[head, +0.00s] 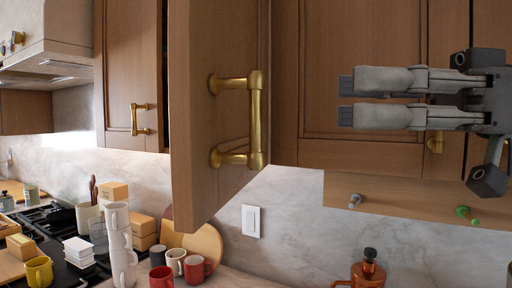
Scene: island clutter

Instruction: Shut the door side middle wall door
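A wooden wall cabinet door (200,150) stands swung open toward me in the middle of the head view. Its brass bar handle (256,120) is on the face turned to the right. My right gripper (346,100) is to the right of this door, in front of other cabinet fronts, with its fingers pointing left. The two fingers lie close together with a narrow gap and nothing visible between them. The fingertips are apart from the door and handle in the picture. My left gripper is not in view.
Another cabinet door with a brass handle (140,119) is at left. A range hood (60,65) is farther left. Wall pegs (355,200) sit under the right cabinets.

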